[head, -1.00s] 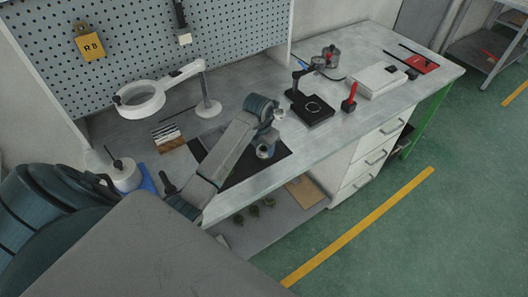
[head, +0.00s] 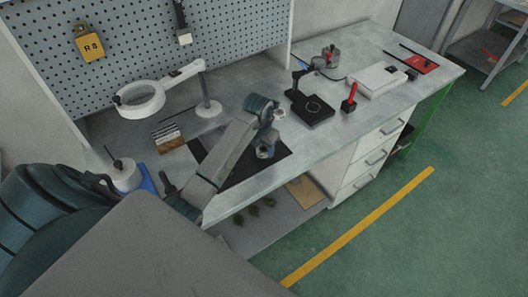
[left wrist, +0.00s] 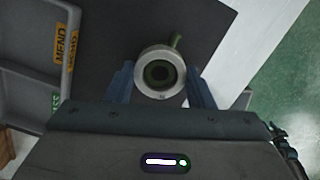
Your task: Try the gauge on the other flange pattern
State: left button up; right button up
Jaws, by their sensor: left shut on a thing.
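My left gripper (left wrist: 163,85) is shut on a grey metal ring gauge (left wrist: 146,60), with one blue finger on each side of it. The ring's opening looks dark, and what lies inside it is unclear. A green piece (left wrist: 176,40), perhaps part of a wax pattern, shows just beyond the ring's upper right edge; the rest of it is hidden. In the head view the left gripper (head: 266,143) is over the black mat (head: 272,160) near the bench's front edge, with the ring below it. Whether the ring touches the green piece I cannot tell. My right gripper is not in view.
A grey tray (left wrist: 22,88) with MEND labels lies left in the wrist view. On the bench are a magnifier lamp (head: 140,100), a black stand (head: 313,112), a red-handled tool (head: 350,98) and a white case (head: 379,80). Several green pieces (head: 254,210) lie on the shelf below.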

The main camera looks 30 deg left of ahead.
pick_arm(q)
jog(key=shift+r, duration=0.15)
jog(key=shift+r+p, duration=2.25)
jog(key=shift+r, duration=0.8)
jog(key=shift+a+f, duration=0.1)
